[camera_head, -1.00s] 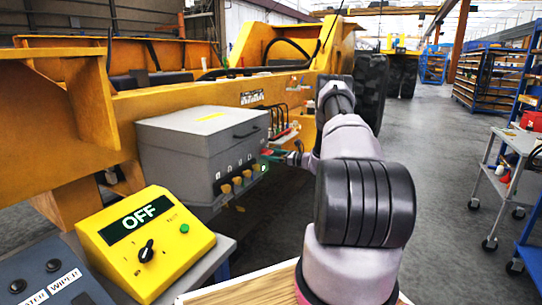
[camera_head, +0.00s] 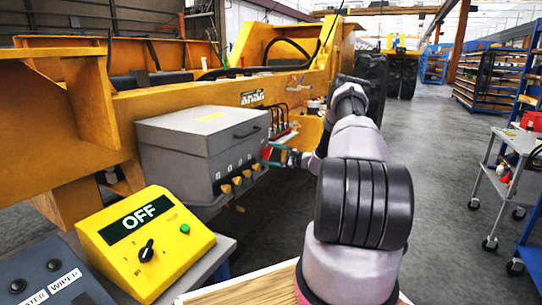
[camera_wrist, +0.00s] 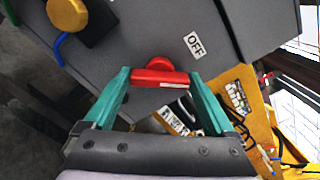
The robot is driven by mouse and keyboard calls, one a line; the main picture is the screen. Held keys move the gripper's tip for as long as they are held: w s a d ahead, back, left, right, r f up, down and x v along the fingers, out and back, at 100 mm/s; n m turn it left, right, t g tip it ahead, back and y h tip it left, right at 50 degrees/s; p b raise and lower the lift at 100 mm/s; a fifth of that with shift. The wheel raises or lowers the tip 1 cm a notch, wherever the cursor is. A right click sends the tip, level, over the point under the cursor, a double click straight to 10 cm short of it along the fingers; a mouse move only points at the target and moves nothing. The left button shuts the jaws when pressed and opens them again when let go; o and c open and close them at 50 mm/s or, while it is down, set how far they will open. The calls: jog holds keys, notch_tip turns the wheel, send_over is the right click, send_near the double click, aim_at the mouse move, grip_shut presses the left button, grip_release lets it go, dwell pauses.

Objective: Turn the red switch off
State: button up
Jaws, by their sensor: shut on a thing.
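The red switch (camera_wrist: 160,77) is a red bar handle with a round hub, mounted on the side of the grey box (camera_wrist: 130,40). A white "OFF" label (camera_wrist: 194,45) is on the box near it. My gripper (camera_wrist: 160,74) has its two green fingers on either side of the red bar, shut on it. In the head view my gripper (camera_head: 272,155) is at the right end of the grey box (camera_head: 190,150), and a bit of red shows between its fingers. The switch's far side is hidden.
Yellow knobs (camera_head: 237,182) line the box's front lower edge. A yellow panel (camera_head: 145,240) with an "OFF" display stands front left. The yellow machine frame (camera_head: 60,115) is behind the box. Open floor (camera_head: 430,180) lies to the right, with a grey cart (camera_head: 505,165) beyond.

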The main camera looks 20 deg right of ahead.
jog(key=shift+f+n, duration=0.1)
jog(key=shift+n, duration=4)
jog(key=o, duration=1.1)
jog(key=shift+c, duration=0.2)
jog(key=v, duration=1.1)
